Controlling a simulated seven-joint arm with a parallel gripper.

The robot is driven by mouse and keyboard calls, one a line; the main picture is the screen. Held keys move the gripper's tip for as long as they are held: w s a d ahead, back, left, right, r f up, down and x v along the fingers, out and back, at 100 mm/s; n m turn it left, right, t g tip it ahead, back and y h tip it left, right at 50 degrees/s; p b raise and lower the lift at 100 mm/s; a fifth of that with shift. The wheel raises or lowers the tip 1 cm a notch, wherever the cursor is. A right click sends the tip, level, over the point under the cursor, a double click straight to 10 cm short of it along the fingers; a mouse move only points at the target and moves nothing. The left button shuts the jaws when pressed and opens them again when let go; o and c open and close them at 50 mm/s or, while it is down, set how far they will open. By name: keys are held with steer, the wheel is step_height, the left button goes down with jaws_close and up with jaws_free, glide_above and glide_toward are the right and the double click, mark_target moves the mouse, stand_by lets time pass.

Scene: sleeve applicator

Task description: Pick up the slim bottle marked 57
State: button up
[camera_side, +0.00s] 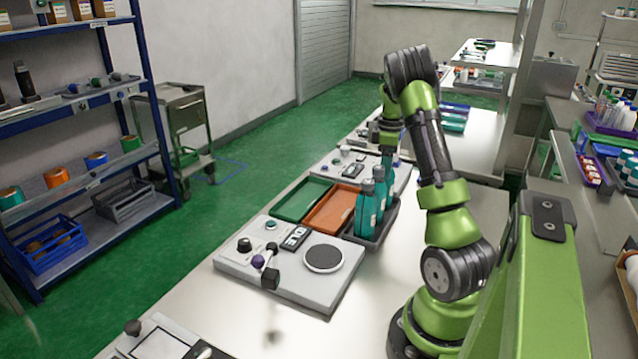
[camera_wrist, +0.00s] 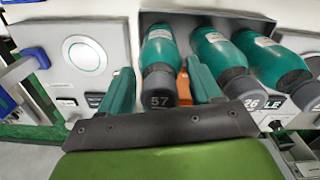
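The slim teal bottle marked 57 (camera_wrist: 158,52) shows in the wrist view, its dark cap towards the camera. My gripper (camera_wrist: 160,68) is open, with one teal finger on each side of this bottle and visible gaps beside the cap. A bottle marked 26 (camera_wrist: 218,55) and a third teal bottle (camera_wrist: 272,58), its number not readable, stand to the right. In the side view the teal bottles (camera_side: 366,205) stand upright in a dark tray (camera_side: 378,238). My gripper reaches down behind them there, and its fingertips are hard to make out.
An orange tray (camera_side: 331,208) and a green tray (camera_side: 302,199) lie left of the bottles. A control panel with a round plate (camera_side: 322,258) sits in front, and another panel (camera_side: 340,163) behind. The table's near part is mostly clear.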

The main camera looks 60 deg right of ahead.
jaws_close()
